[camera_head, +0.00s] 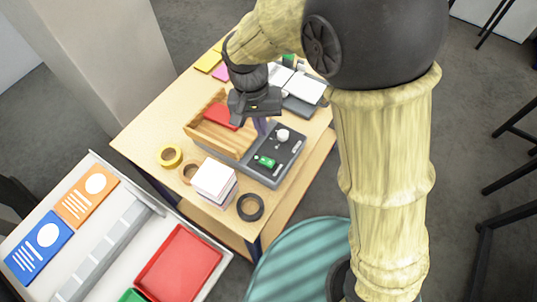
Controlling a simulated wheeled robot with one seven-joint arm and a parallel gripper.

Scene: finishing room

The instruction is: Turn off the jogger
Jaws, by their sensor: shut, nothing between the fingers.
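The jogger stands on the wooden table, with a dark grey control panel (262,176) and a slatted wooden tray (217,137) on its left. The panel carries a green switch (265,161) at its near part and a white knob (283,135) farther back. Small dark spots on the panel are too small to make out. My gripper (262,127) is shut and empty, pointing down near the panel's far left side, behind the green switch and left of the knob. I cannot tell whether its tips touch the panel. My gripper hides part of the panel's back and the tray's right end.
A stack of white paper (213,179), yellow tape roll (169,157), brown roll (189,173) and black roll (250,207) sit along the table's near side. A grey device with white sheets (303,88) stands behind. A bench with a red tray (179,265) is front left.

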